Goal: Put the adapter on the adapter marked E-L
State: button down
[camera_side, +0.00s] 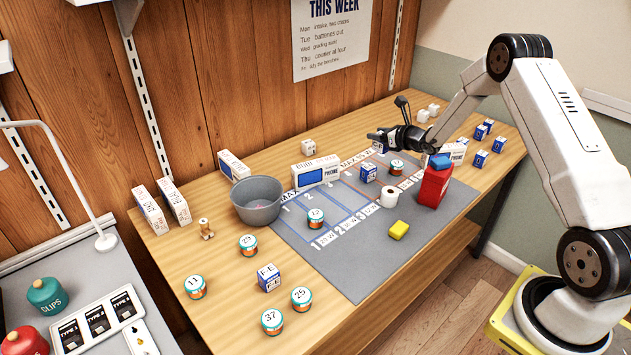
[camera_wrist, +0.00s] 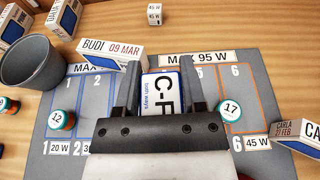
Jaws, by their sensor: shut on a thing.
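My gripper (camera_side: 385,138) (camera_wrist: 163,72) is above the far edge of the grey mat. It is shut on a white-and-blue adapter box (camera_wrist: 162,95); its label reads C-F, partly hidden by the jaws. The held box also shows at the fingertips in the side view (camera_side: 378,148). A blue-and-white adapter box (camera_side: 369,173) stands on the mat below and apart from it; its lettering is too small to read. Another box (camera_side: 268,278), with letters like F-E or E-E, stands on the bare table at the front. I cannot make out an E-L mark in either view.
Several numbered jars and small boxes stand around.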

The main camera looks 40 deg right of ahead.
jog(key=shift+w+d+f, duration=0.35)
jog(key=shift+w+f, duration=0.5)
jog(key=shift+f, duration=0.1)
jog(key=shift+w+d+f, duration=0.3)
jog(key=shift+w+f, duration=0.5)
jog(key=shift+f, duration=0.2)
jog(key=shift+w+d+f, duration=0.35)
jog(key=shift+w+f, duration=0.5)
jog(key=shift+f, duration=0.1)
jog(key=shift+w+f, duration=0.15)
jog(key=shift+f, duration=1.6)
jog(key=shift+f, duration=0.15)
jog(key=shift+c, duration=0.8)
grip_release()
